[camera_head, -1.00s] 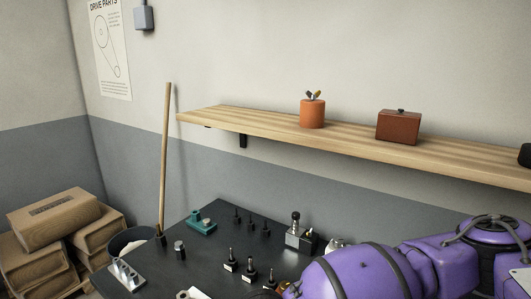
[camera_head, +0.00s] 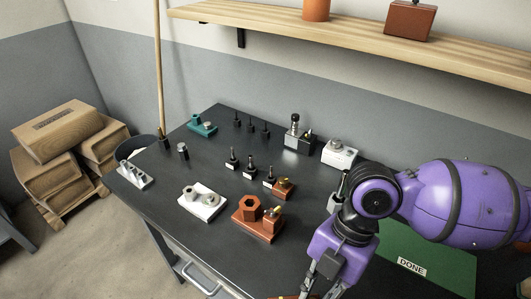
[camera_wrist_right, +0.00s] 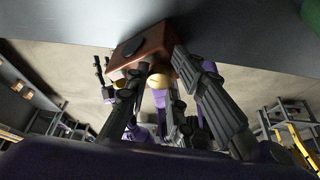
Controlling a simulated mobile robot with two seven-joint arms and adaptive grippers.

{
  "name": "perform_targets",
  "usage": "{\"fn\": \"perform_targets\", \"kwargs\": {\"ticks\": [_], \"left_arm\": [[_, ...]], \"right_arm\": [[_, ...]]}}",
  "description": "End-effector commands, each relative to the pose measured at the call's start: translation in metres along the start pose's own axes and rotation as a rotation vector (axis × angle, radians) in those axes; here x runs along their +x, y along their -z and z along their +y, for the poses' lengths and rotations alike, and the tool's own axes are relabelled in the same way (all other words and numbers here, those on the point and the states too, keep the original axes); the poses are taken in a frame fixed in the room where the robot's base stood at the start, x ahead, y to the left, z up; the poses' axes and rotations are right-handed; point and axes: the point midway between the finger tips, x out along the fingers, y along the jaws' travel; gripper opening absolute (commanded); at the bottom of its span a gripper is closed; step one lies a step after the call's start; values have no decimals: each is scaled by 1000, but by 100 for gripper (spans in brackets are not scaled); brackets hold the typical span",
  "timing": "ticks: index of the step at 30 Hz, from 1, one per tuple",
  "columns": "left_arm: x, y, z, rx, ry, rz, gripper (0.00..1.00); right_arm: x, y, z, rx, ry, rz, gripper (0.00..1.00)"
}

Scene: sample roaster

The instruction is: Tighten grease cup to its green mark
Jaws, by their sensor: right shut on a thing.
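My right gripper (camera_wrist_right: 160,100) is shut in the right wrist view, with a small brass-coloured round part (camera_wrist_right: 158,79), likely the grease cup, between its fingers. A brown-orange block (camera_wrist_right: 145,45) lies just beyond the fingertips, against the dark table's edge; whether it rests on the table I cannot tell. In the head view my right gripper (camera_head: 322,277) is at the bottom edge, partly cut off, with a sliver of orange below it. The green mark cannot be made out. My left gripper is not in view.
The dark table (camera_head: 140,200) holds an orange block with a hex piece (camera_head: 255,222), a white fixture (camera_head: 202,200), a teal fixture (camera_head: 203,123) and several small black posts. A green mat marked DONE (camera_head: 445,262) lies at right.

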Motion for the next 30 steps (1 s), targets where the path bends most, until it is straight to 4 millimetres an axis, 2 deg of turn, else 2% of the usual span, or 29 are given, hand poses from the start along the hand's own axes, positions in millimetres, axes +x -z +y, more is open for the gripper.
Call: {"fn": "perform_targets", "kwargs": {"ticks": [3,9,19,20,24,30], "left_arm": [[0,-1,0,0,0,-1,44],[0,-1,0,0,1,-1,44],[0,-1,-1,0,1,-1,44],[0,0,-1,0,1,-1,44],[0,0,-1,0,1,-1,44],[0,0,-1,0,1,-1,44]], "right_arm": [[2,0,-4,169,-68,3,0],[2,1,-6,391,-164,0,0],[1,1,-5,449,-188,-1,0],[1,1,-5,448,-188,-1,24],[1,1,-5,447,-187,-1,43],[1,1,-5,446,-187,-1,44]]}}
